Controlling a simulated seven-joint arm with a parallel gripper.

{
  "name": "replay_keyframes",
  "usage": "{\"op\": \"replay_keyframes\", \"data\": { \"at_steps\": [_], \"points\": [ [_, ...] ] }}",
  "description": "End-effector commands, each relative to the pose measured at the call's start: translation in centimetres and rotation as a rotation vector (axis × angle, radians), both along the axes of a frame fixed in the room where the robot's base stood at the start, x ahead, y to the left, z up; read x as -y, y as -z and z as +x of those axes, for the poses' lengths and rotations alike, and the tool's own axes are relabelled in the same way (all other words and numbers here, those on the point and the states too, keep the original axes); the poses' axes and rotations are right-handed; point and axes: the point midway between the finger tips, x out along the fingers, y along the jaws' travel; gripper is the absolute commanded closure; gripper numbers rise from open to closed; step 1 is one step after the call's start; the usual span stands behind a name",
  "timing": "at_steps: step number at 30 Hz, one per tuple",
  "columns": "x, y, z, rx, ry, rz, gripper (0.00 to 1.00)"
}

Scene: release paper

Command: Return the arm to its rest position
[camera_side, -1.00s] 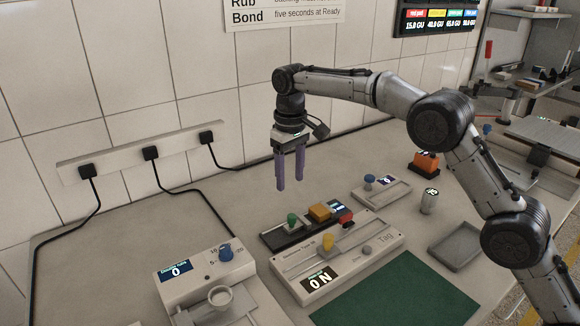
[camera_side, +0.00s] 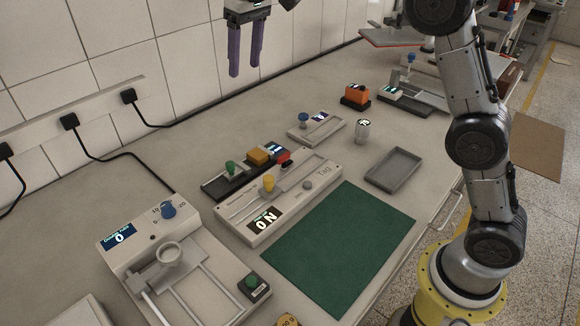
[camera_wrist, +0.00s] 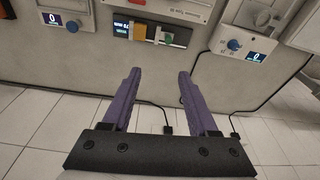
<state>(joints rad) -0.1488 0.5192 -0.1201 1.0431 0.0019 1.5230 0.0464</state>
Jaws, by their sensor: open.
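My gripper (camera_side: 246,62) hangs at the top of the side view, its two purple fingers pointing down in front of the tiled wall and well above the bench. In the wrist view my gripper (camera_wrist: 158,75) shows its two purple fingers apart with nothing between them. The upper part of my arm is cut off by the top edge of the side view.
A grey tray (camera_side: 393,169), a small cylinder (camera_side: 362,131), an orange block (camera_side: 355,94) and a blue-knobbed device (camera_side: 168,209) stand apart on the bench. Plugs line the wall.

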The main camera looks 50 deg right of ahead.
Motion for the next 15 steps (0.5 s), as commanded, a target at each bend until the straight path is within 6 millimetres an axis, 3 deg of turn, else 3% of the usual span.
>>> {"op": "replay_keyframes", "data": {
  "at_steps": [1, 6, 10, 15],
  "points": [
    [0.8, -1.7, -1.8, 0.024, 0.009, 0.003, 0.4],
    [2.8, -5.1, -7.4, 0.087, 0.036, 0.01, 0.4],
    [4.2, -6.3, -12.0, 0.135, 0.054, 0.014, 0.4],
    [5.6, -6.3, -18.1, 0.194, 0.076, 0.017, 0.4]
  ]
}}
